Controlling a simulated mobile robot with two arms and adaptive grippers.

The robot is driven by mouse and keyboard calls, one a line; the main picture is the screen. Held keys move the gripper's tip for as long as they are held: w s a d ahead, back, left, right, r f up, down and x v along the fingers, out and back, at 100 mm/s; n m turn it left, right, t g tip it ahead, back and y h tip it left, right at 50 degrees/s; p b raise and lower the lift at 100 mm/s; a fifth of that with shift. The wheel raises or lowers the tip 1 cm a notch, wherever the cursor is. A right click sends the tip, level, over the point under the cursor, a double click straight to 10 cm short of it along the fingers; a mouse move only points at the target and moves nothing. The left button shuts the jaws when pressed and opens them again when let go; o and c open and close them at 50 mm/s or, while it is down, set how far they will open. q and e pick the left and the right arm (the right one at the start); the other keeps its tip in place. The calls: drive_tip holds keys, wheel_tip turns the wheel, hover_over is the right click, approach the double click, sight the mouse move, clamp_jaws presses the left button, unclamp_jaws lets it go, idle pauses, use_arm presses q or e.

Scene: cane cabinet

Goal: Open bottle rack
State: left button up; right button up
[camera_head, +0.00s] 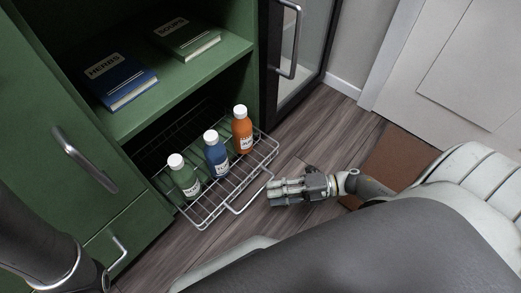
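The wire bottle rack (205,213) sticks out of the lower opening of the green cabinet, above the wood floor. It holds a green bottle (184,178), a blue bottle (216,156) and an orange bottle (242,132), all upright with white caps. The rack's front has a wire handle loop (252,197). My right gripper (275,191) is just right of this loop, its fingers pointing left towards it. I cannot tell whether the fingers touch the wire or how far they are apart. My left arm comes in at the lower left; its gripper is out of view.
The green cabinet shelf (160,93) above the rack holds a blue book (120,80) and a green book (186,38). A cabinet door (70,140) with a metal handle is at left. A brown mat (400,157) lies at right.

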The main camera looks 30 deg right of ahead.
drive_tip(key=shift+v, duration=2.7)
